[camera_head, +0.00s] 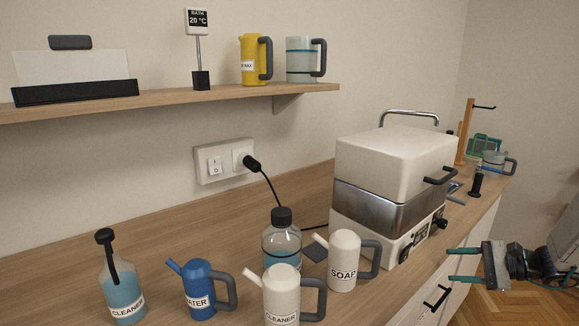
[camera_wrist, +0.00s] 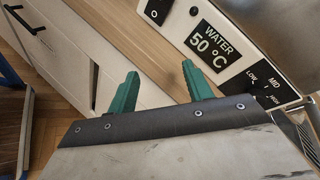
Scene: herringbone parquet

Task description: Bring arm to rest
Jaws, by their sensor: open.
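My gripper (camera_head: 462,265) is at the right in the head view, just off the counter's front edge. Its two green fingers are spread apart with nothing between them. In the wrist view the green fingers (camera_wrist: 158,90) also stand apart and empty, in front of the white drawer fronts and near the counter edge. My arm stretches in from the right in the head view, with its far links cut off by the picture's edge.
A white and steel water bath (camera_head: 375,207) stands on the counter near my gripper. A white SOAP can (camera_head: 343,262), a white CLEANER can (camera_head: 281,296), a blue WATER can (camera_head: 200,290) and bottles stand left of it. Drawers (camera_head: 436,297) with dark handles lie below the edge.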

